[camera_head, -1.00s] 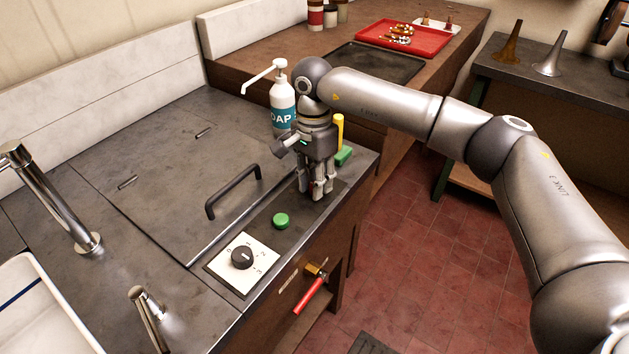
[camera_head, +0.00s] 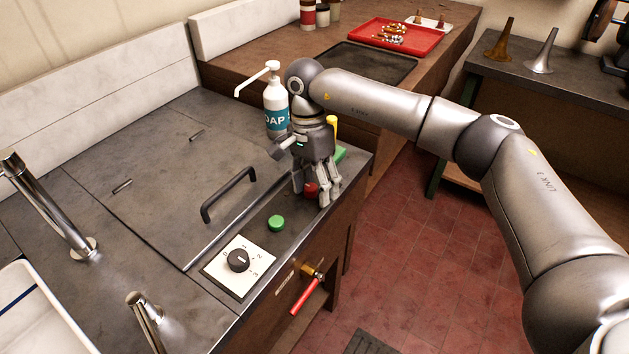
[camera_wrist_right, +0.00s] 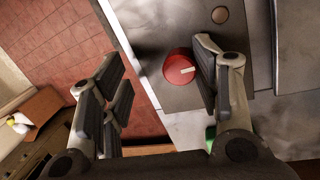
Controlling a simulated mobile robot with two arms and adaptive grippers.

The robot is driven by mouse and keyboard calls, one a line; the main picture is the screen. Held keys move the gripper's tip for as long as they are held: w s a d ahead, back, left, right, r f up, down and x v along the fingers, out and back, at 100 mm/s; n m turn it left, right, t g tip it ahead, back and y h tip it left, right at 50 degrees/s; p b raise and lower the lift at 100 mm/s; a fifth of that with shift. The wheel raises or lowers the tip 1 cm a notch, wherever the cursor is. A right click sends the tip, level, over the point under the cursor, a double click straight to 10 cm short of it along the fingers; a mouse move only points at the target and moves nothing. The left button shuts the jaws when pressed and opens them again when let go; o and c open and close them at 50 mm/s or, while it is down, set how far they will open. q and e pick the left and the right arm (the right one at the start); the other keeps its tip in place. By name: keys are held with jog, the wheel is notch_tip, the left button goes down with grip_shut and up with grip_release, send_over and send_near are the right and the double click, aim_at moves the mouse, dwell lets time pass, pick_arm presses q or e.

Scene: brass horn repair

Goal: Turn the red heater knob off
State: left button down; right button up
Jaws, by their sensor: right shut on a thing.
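The red heater knob (camera_head: 311,189) is on the control strip at the counter's front edge, partly hidden by fingers in the head view. In the right wrist view the round red knob (camera_wrist_right: 178,67) shows a white pointer line on its face. In the wrist view the knob lies close against the right-hand finger, and a gap shows towards the left-hand fingers (camera_wrist_right: 158,85). My left gripper is not in view.
A green button (camera_head: 277,223) and a black dial on a white plate (camera_head: 222,281) lie along the same strip. A black lid handle (camera_head: 229,194) and a soap bottle (camera_head: 276,103) stand nearby. A red-handled valve (camera_head: 307,294) is on the front panel.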

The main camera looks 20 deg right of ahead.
aim_at(313, 187)
jog(key=p+v, duration=0.1)
jog(key=v, duration=0.2)
jog(key=p+v, duration=0.1)
jog(key=v, duration=0.2)
jog(key=shift+s+a, duration=0.15)
jog(key=shift+s, duration=0.05)
pick_arm(q)
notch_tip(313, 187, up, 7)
jog(key=p, duration=0.3)
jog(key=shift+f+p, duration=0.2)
jog(key=shift+p, duration=0.2)
pick_arm(e)
notch_tip(313, 187, up, 8)
jog(key=s, duration=0.2)
jog(key=shift+s, duration=0.2)
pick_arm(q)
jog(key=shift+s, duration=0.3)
pick_arm(e)
jog(key=shift+s, duration=0.15)
jog(key=shift+f, duration=0.1)
